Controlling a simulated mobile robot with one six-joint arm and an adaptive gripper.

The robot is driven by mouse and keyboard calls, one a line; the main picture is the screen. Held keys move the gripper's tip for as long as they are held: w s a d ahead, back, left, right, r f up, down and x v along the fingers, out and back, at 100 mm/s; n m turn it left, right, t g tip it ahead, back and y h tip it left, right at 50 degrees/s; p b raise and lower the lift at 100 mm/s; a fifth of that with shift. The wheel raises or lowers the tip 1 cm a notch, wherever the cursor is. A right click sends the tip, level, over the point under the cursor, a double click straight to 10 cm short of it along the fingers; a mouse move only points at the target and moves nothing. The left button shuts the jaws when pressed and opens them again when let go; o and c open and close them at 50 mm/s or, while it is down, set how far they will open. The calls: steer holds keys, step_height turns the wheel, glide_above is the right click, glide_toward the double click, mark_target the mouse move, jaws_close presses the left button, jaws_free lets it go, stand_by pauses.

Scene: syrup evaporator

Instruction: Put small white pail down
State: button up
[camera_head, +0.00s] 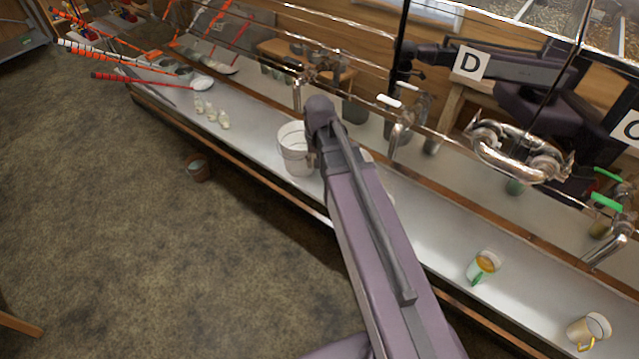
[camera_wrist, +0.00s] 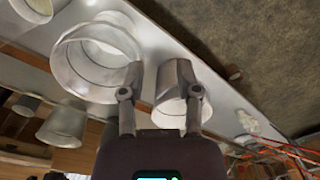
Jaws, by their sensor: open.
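A small white pail (camera_head: 294,150) stands upright on the long metal shelf (camera_head: 250,150), just left of my arm's end in the head view. In the wrist view the small pail (camera_wrist: 172,76) is between my fingers, close to the right one. My gripper (camera_wrist: 160,70) is open. I cannot tell whether a finger touches the pail. A larger whitish pail (camera_wrist: 72,65) stands beside it, behind the left finger. In the head view my arm hides most of my gripper and nearly all of the larger pail.
Small clear bottles (camera_head: 211,112) stand left of the pail. Ladles and red-handled tools lie farther left. Taps (camera_head: 398,122) rise behind the shelf. Two mugs, one (camera_head: 484,266) with green and one (camera_head: 590,331) at the right end, stand along it. A brown pot (camera_head: 197,168) sits on the floor.

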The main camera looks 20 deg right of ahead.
steer(key=s+a+n, duration=0.1)
steer(key=s+n, duration=0.1)
steer(key=s, duration=0.6)
steer(key=shift+s+a, duration=0.35)
step_height(320, 180, down, 3)
steer(key=b, duration=0.3)
steer(key=shift+a, duration=0.1)
